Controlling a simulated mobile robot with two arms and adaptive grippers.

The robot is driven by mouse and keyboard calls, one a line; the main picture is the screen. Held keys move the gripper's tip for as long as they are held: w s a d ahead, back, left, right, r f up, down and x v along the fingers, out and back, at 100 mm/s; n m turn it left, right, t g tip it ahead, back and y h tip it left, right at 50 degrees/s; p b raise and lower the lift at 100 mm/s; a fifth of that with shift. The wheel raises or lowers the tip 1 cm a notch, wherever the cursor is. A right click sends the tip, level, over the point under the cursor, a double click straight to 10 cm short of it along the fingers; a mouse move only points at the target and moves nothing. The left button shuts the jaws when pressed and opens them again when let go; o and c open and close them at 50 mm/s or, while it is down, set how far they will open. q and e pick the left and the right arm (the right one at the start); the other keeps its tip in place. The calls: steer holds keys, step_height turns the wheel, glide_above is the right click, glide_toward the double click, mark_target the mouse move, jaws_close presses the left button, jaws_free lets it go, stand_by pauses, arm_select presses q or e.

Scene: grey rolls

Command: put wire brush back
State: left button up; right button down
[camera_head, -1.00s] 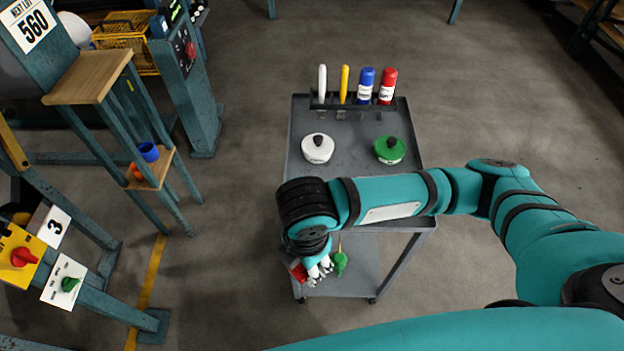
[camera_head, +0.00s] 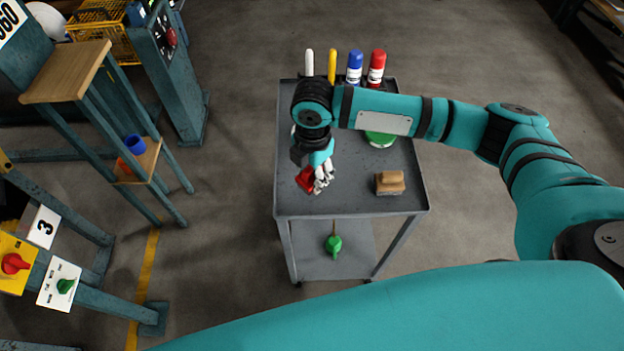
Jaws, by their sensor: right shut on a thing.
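My right gripper (camera_head: 321,182) is over the near left part of the grey cart's top (camera_head: 345,196). It is shut on a small red thing (camera_head: 305,179), mostly covered by the fingers; I cannot tell whether this is the wire brush. A tan block with a dark grey underside (camera_head: 390,182), brush-like in shape, lies on the cart top to the right of the gripper, apart from it. I cannot make out bristles on it. My left gripper is not in view.
A white marker (camera_head: 309,63), a yellow marker (camera_head: 332,66), a blue bottle (camera_head: 354,68) and a red-capped bottle (camera_head: 376,68) stand at the cart's back. My arm partly covers a green round item (camera_head: 381,139). A green item (camera_head: 333,245) is on the lower shelf.

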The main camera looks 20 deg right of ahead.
mark_target(312, 182)
steer(key=shift+f, duration=0.3)
step_height(312, 182, down, 2)
steer(key=shift+f, duration=0.45)
steer(key=c, duration=0.7)
jaws_free()
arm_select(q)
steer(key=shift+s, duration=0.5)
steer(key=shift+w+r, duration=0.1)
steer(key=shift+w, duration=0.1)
arm_select(e)
step_height(312, 182, up, 12)
